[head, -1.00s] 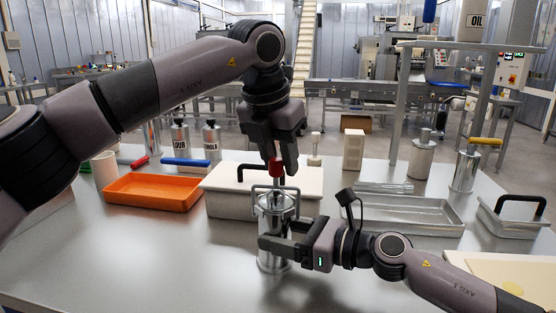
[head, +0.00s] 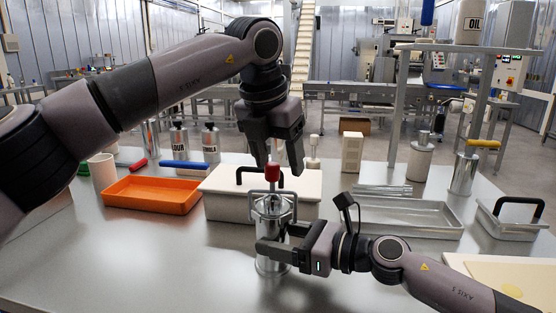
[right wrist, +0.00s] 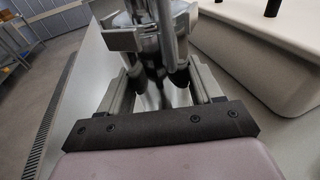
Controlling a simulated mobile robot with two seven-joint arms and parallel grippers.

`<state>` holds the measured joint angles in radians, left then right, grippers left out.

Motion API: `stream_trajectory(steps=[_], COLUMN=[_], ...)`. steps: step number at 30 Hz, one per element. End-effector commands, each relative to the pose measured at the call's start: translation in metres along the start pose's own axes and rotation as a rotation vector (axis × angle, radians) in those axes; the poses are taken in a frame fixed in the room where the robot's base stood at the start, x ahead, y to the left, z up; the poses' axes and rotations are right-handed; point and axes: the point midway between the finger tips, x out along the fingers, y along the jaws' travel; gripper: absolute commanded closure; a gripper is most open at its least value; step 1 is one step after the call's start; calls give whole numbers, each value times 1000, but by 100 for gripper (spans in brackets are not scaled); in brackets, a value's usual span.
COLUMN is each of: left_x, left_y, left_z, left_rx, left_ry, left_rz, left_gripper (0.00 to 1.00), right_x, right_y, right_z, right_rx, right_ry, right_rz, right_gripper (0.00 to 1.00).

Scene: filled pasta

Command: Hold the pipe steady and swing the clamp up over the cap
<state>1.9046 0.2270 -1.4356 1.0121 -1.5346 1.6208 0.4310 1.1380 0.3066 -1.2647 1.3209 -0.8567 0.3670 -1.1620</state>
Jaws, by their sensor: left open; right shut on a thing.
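The shiny metal pipe (head: 268,264) stands upright on the steel table, with a metal collar and wire clamp (head: 291,208) around its top. A lever with a red knob (head: 272,172) points up from the clamp. The cap is hard to tell apart from the collar. My right gripper (head: 273,242) is shut on the pipe below the collar. The right wrist view shows the pipe (right wrist: 152,92) between its fingers, under the clamp hardware (right wrist: 125,38). My left gripper (head: 279,167) is open just above the red knob, fingers pointing down on either side of it.
A cream lidded box (head: 226,206) with a black handle stands right behind the pipe. An orange tray (head: 150,199) lies to the left, and a metal tray (head: 410,232) to the right. The table front left is clear.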

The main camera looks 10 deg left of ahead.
Motion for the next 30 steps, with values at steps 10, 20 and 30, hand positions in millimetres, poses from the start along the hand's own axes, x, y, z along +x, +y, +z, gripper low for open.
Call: stream_trajectory(steps=[10, 20, 30], left_x=[-28, -52, -59], left_y=[-1, -1, -1], left_z=[10, 18, 20], left_rx=[-1, 1, 1], left_ry=[-3, -1, -1], left_rz=[-1, 0, -1], left_gripper=[36, 36, 36], right_x=[-2, -2, -2], right_y=[-4, -4, -4], right_z=[-6, -6, -6], right_rx=[3, 3, 3], right_ry=[9, 9, 9], right_rz=[-10, -11, -10], right_gripper=[74, 74, 74])
